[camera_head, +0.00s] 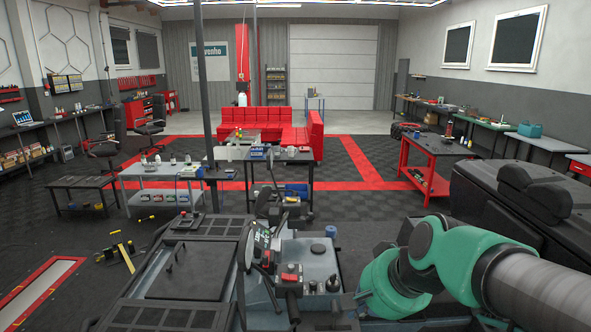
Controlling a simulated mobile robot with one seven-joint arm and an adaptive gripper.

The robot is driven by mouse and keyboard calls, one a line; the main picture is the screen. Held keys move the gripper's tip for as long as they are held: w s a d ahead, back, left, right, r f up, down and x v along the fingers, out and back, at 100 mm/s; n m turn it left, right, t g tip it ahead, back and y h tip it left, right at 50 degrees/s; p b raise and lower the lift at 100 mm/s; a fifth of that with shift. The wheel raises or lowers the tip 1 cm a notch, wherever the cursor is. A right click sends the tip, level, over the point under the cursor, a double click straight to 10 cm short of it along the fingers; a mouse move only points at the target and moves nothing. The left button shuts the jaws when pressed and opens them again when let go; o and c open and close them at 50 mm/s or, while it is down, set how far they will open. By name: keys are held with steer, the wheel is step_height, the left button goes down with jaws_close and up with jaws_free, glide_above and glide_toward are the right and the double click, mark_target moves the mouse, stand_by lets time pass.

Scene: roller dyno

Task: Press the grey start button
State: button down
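A grey machine console (305,258) stands at the bottom centre, with several small controls on top. A red control (291,274) sits on a dark box near its left side.
A large dark machine body (520,205) stands at right behind my arm. A flat dark machine cover (190,270) lies left of the console. A red-framed cart (436,160) and a workbench (160,182) stand farther back.

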steer(key=s+d+f+n+h+b, duration=0.1)
steer(key=s+d+f+n, duration=0.1)
steer(key=s+d, duration=0.2)
steer(key=s+d+f+n+h+b, duration=0.2)
steer(key=s+d, duration=0.3)
steer(key=s, duration=0.6)
steer(key=shift+f+n, duration=0.4)
steer(key=shift+f, duration=0.1)
